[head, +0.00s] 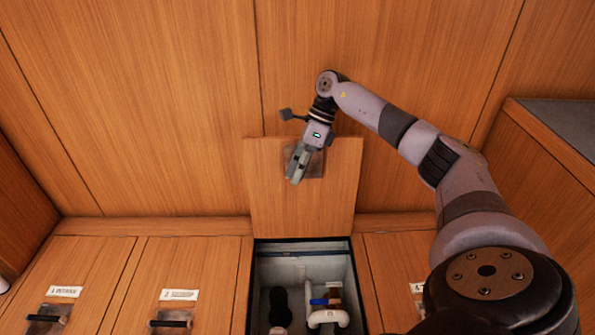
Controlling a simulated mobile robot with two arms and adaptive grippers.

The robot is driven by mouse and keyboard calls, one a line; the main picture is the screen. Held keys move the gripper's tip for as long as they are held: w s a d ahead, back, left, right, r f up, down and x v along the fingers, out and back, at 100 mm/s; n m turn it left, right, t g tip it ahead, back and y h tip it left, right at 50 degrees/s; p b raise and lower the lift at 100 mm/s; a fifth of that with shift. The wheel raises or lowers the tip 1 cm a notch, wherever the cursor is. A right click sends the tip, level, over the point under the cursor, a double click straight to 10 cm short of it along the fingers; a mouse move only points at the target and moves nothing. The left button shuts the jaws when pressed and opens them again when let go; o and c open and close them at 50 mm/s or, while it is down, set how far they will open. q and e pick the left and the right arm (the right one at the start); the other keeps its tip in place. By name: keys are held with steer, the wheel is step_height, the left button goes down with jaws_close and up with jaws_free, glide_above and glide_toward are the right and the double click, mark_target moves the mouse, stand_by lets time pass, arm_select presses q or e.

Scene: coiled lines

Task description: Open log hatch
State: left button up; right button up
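A wooden hatch lid (341,203) stands raised, leaning against the wooden wall behind an open compartment (302,247) in the floor. A dark metal plate (317,168) sits in the upper part of the lid, and any handle on it is hidden by my gripper. My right gripper (294,178) is in front of this plate, pointing down and slightly left. Its fingers look close together, but whether they hold anything is unclear. No label shows on the raised lid. My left gripper is out of view.
Two closed, labelled hatches with dark handles lie left of the opening, one at far left (82,262) and one nearer (190,262). Another closed hatch (392,262) lies right, partly behind my arm. White pipework with a blue part (318,301) sits inside the compartment. A grey-topped cabinet (565,125) stands right.

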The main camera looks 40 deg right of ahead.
steer(key=shift+r, duration=0.1)
steer(key=v, duration=0.7)
steer(key=shift+d, duration=0.15)
steer(key=shift+r, duration=0.1)
